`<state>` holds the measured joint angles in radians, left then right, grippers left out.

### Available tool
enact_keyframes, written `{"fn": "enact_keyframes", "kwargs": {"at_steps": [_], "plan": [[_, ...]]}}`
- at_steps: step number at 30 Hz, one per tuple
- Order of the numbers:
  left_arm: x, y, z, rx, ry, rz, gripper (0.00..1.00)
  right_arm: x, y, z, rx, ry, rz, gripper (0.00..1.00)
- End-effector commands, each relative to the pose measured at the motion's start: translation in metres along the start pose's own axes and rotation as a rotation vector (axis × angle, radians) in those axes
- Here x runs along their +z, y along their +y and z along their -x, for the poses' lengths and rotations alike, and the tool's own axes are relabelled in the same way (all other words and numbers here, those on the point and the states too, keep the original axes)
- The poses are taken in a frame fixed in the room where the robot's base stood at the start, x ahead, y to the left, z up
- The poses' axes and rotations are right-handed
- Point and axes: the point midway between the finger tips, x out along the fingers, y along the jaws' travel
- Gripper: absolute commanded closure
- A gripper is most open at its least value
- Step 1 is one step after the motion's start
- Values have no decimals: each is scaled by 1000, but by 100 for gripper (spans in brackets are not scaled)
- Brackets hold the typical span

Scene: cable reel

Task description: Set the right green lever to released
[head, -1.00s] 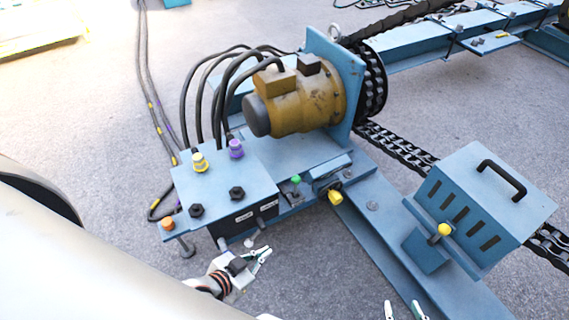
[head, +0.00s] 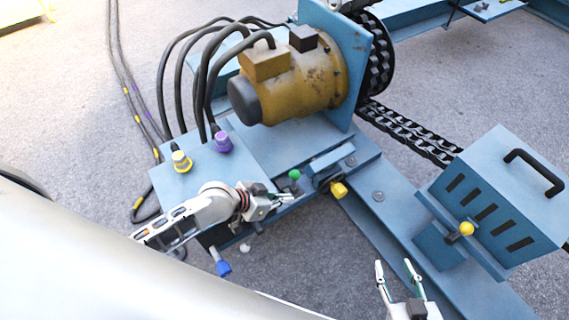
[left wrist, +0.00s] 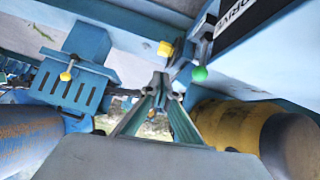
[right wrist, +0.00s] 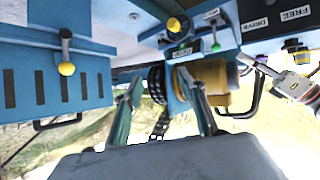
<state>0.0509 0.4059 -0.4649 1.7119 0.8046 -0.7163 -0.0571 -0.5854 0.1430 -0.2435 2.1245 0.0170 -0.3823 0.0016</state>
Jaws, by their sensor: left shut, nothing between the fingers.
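The green-knobbed lever (head: 294,175) stands at the front edge of the blue machine base, left of the yellow knob. Its green ball also shows at the upper right of the left wrist view (left wrist: 200,74) and in the right wrist view (right wrist: 216,47). My left gripper (head: 289,198) is shut and empty, just in front of and below the green knob; in the left wrist view its fingertips (left wrist: 168,91) meet to the left of the ball, apart from it. My right gripper (head: 394,263) is open and empty, lower right, away from the lever.
A yellow knob (head: 338,190) sits close right of the green lever. A blue slotted box (head: 490,200) with another yellow knob (head: 466,228) stands at the right. The yellow motor (head: 290,85) and cables are behind. A blue-tipped handle (head: 223,268) hangs below my left arm.

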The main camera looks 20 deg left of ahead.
Motion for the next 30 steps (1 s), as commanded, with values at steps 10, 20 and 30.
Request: {"fn": "enact_keyframes", "kwargs": {"at_steps": [10, 20, 30], "plan": [[1, -57, -42, 128, -138, -7, 100, 15, -8, -9, -14, 4, -12, 60], [-5, -123, -52, 219, -257, 22, 100, 22, -17, -17, -30, 11, -30, 60], [-22, -194, -38, 294, -333, 87, 100, 32, -24, -22, -43, 4, -51, 60]]}}
